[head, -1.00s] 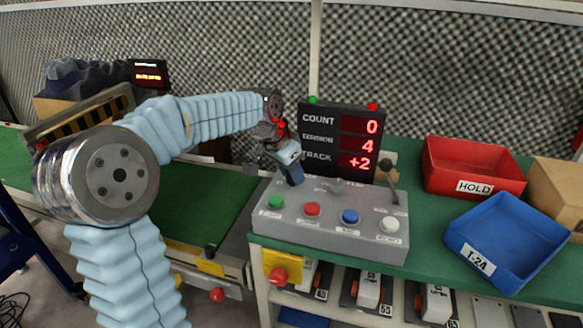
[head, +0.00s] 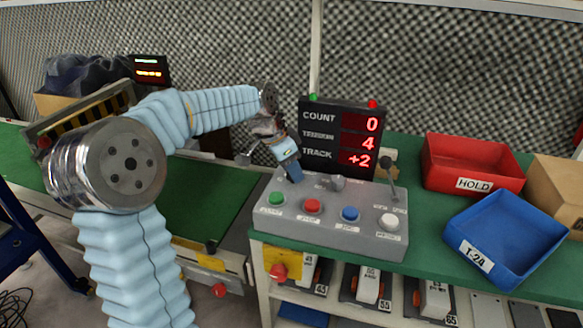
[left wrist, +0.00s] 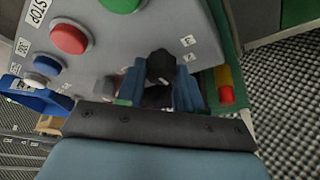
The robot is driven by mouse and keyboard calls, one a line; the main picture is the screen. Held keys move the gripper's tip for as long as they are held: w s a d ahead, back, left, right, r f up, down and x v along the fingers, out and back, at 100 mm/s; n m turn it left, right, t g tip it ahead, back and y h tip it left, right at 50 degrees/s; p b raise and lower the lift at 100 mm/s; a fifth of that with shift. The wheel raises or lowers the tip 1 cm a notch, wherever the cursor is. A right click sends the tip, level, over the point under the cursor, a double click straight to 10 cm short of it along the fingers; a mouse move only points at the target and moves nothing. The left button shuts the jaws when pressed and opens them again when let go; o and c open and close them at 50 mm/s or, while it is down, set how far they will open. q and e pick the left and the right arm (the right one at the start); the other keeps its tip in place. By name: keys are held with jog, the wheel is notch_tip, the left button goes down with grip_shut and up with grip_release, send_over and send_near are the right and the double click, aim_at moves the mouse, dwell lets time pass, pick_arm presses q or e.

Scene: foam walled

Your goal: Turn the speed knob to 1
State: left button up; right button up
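The grey control panel (head: 330,235) stands on the green bench. My left gripper (head: 293,175) points down at the panel's back left corner, above the green button (head: 276,198). In the left wrist view, a dark knob (left wrist: 160,66) sits between the two blue fingertips of my left gripper (left wrist: 160,86). The fingers are apart, one on each side of the knob, with narrow gaps showing. Whether a finger touches it is hard to tell. In the head view my gripper hides this knob. My right gripper is out of view.
A dark display (head: 340,140) behind the panel reads count 0, 4 and track +2. Red (head: 312,206), blue (head: 350,214) and white (head: 389,222) buttons line the panel front. A grey knob (head: 335,183) and a lever (head: 390,176) stand behind them. Red and blue trays sit right.

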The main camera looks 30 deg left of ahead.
pick_arm(q)
jog(key=o, duration=0.4)
jog(key=p+v, duration=0.1)
jog(key=v, duration=1.3)
jog(key=shift+w, duration=0.15)
jog(key=shift+f, duration=0.1)
